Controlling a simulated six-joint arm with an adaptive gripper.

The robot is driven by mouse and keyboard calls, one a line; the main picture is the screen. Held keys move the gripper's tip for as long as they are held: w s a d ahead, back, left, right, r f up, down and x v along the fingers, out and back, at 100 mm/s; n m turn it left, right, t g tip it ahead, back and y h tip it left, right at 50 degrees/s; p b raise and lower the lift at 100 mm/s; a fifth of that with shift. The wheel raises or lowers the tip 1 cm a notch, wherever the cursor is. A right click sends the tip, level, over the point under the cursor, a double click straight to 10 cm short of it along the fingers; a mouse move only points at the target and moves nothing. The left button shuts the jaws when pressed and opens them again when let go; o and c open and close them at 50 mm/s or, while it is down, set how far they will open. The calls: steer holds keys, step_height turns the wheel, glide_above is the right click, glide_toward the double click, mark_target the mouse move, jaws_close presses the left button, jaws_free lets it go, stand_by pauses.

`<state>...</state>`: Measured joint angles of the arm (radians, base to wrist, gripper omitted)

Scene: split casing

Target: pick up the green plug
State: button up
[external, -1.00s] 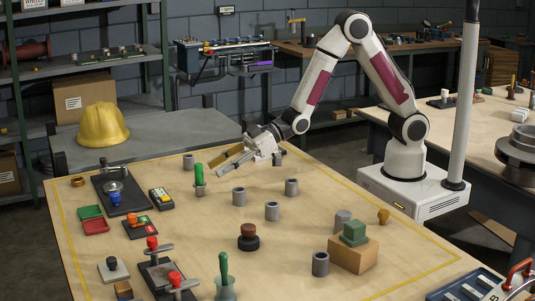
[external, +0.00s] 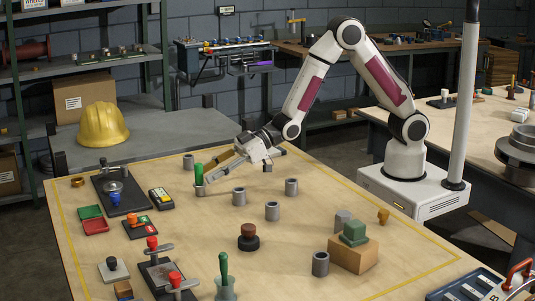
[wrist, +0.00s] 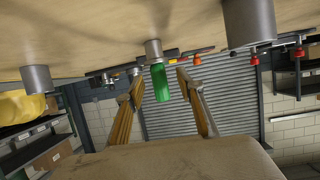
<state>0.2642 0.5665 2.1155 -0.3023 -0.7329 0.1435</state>
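The green plug (external: 199,173) stands upright in a small grey cylinder (external: 200,189) at the left back of the table. My gripper (external: 207,175) reaches in from the right, low over the table, with its fingers at the plug. In the wrist view, which looks upside down, the green plug (wrist: 160,84) shows between the two spread fingertips (wrist: 159,76), with clear gaps on both sides. My gripper is open and holds nothing. From these views I cannot tell whether the plug is fully between the fingers or just beyond them.
Several grey cylinders (external: 239,196) stand to the right and behind. A black fixture plate (external: 120,192) and a yellow-and-black device (external: 160,199) lie to the left. Another green-handled piece (external: 224,267) stands at the front.

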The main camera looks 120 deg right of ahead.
mark_target(200, 184)
steer(key=shift+x, duration=2.05)
steer(key=shift+d+f, duration=0.1)
jaws_close()
